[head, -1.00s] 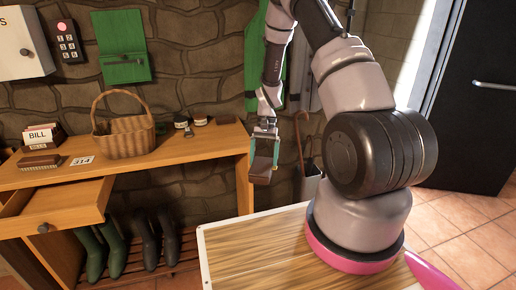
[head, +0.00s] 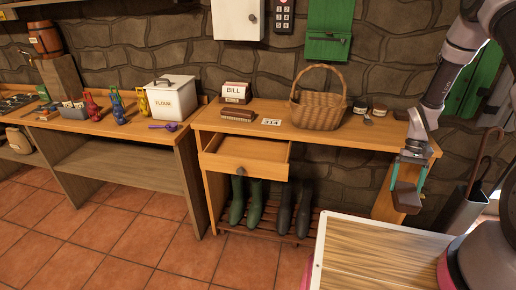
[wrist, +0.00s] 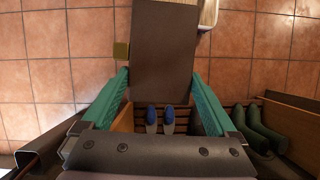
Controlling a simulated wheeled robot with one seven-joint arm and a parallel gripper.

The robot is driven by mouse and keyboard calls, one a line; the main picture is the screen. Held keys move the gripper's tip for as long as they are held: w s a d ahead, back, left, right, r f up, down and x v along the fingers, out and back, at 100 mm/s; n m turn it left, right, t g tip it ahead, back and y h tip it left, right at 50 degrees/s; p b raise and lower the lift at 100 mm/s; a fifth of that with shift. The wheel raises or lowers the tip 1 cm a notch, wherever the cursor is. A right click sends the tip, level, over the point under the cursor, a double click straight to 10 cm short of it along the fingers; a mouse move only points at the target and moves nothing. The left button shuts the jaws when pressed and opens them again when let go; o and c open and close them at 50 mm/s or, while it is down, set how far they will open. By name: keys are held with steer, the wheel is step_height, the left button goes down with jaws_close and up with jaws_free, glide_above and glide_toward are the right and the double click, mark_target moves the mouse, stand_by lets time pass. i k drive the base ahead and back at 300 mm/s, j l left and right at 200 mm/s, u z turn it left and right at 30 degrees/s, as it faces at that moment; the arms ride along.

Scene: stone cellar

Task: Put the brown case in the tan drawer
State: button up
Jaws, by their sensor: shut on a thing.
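My gripper (head: 408,178) is shut on the brown case (head: 406,198), which hangs below its fingers in front of the right end of the wooden table. In the wrist view the case (wrist: 165,50) fills the space between the two teal fingers (wrist: 164,100). The tan drawer (head: 245,160) is pulled open under the left part of the tabletop, with a dark round knob on its front. The part of its inside that shows looks empty. The case is well to the right of the drawer and apart from it.
The tabletop (head: 350,134) holds a wicker basket (head: 320,108), a brush (head: 238,115), a bill holder (head: 236,93) and small jars. Boots (head: 283,207) stand on a slatted rack below. My wood-topped base is at front right. A flour tin (head: 171,97) stands on the left table.

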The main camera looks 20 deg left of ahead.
mark_target(250, 150)
steer(key=j, duration=0.45)
steer(key=k+j+z, duration=0.1)
steer(key=j, duration=0.75)
steer(key=k+j+z, duration=0.1)
steer(key=j, duration=0.3)
steer(key=k+j, duration=0.1)
steer(key=j, duration=0.35)
steer(key=k+j+z, duration=0.15)
steer(key=j, duration=0.7)
steer(key=k+j+z, duration=0.1)
steer(key=j, duration=0.3)
steer(key=i, duration=0.8)
